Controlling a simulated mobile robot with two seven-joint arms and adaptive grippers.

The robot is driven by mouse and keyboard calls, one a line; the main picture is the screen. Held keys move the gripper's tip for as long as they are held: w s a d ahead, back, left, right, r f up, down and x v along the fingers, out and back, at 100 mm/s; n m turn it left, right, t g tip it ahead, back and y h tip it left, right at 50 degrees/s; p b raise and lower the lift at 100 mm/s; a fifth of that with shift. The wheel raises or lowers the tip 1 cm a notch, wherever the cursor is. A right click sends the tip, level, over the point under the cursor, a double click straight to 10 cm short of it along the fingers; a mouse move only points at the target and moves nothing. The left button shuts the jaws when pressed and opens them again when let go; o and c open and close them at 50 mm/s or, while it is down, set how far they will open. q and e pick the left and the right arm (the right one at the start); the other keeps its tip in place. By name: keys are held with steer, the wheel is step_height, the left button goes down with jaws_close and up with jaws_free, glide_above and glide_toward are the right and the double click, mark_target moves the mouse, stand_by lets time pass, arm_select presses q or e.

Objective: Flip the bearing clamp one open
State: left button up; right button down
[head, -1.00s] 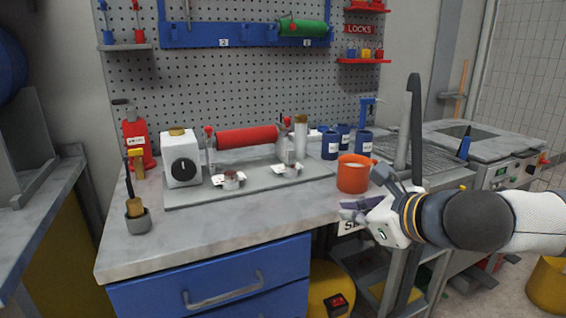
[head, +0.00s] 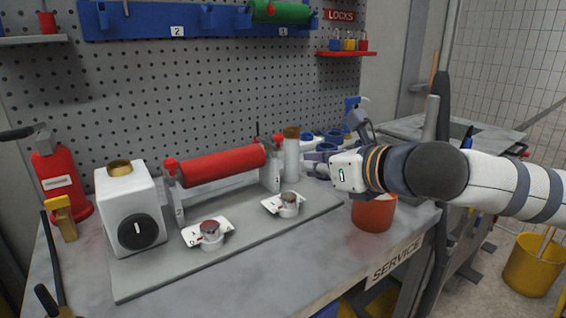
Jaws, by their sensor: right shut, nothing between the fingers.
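A red roller (head: 222,165) lies across two grey bearing stands on a grey base plate (head: 245,228). A red clamp (head: 277,140) sits on top of stand 1, at the roller's right end. Another red clamp (head: 171,164) sits on stand 2. My right gripper (head: 312,160) is shut and empty, to the right of clamp one and apart from it. Its fingertips are near the white bottle. My left gripper is not in view.
A white bottle (head: 291,160) stands between clamp one and my right gripper. An orange cup (head: 373,214) is below my right wrist. A white box with a black dial (head: 130,205) stands left of the roller. Two small pots on white cards (head: 209,234) (head: 288,203) sit in front.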

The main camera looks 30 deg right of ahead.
mark_target(274, 163)
steer(key=b+x, duration=0.1)
steer(key=x, duration=0.2)
steer(key=b+x, duration=0.1)
steer(key=x, duration=0.2)
steer(key=f+x, duration=0.1)
steer(key=x, duration=0.2)
steer(key=shift+b, duration=0.4)
steer(key=shift+w+r, duration=0.1)
steer(key=shift+w, duration=0.4)
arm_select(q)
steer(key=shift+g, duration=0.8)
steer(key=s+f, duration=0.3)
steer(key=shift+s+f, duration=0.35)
arm_select(e)
steer(key=shift+r, duration=0.15)
steer(key=shift+w, duration=0.15)
